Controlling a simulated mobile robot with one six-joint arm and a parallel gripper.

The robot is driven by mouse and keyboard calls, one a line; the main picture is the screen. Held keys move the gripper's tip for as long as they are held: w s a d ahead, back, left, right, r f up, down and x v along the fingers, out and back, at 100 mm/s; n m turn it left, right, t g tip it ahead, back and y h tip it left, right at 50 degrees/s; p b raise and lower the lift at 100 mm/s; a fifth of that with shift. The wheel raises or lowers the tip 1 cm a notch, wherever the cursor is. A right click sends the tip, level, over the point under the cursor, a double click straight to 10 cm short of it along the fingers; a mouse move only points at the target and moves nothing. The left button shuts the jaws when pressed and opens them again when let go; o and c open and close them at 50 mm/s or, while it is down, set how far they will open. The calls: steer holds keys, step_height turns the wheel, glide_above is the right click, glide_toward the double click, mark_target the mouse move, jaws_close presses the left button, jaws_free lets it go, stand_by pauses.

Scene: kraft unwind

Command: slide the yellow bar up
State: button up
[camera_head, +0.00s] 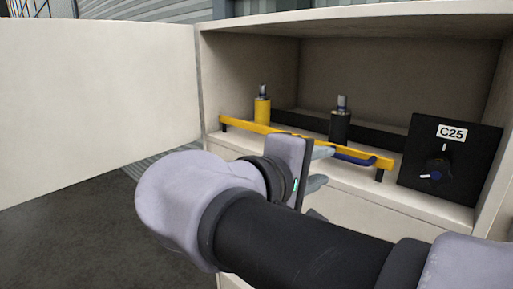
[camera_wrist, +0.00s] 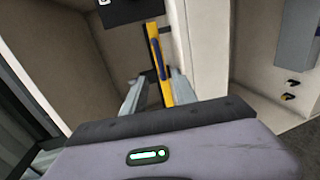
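The yellow bar (camera_head: 257,128) runs lengthwise along the front of an open cabinet shelf, held on short black posts at its ends. A blue strip or handle (camera_head: 354,159) lies along its right part. The wrist view shows the yellow bar (camera_wrist: 153,45) with the blue strip (camera_wrist: 159,60) between my fingers. My gripper (camera_head: 329,166) is in front of the bar's right half. In the wrist view my gripper (camera_wrist: 158,76) is open, with a finger on each side of the bar and gaps visible. My wrist hides part of the bar in the head view. I cannot tell whether a finger touches it.
Behind the bar stand a yellow cylinder (camera_head: 262,110) and a black cylinder (camera_head: 340,125) with metal tops. A black box labelled C25 (camera_head: 470,160) with a knob stands at the right. The open cabinet door (camera_head: 95,105) fills the left. Dark floor lies below.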

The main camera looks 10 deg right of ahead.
mark_target(346, 158)
steer(key=p+x, duration=0.1)
steer(key=x, duration=1.1)
steer(key=shift+w+d, duration=0.1)
steer(key=shift+d, duration=0.1)
jaws_close()
stand_by(0.7)
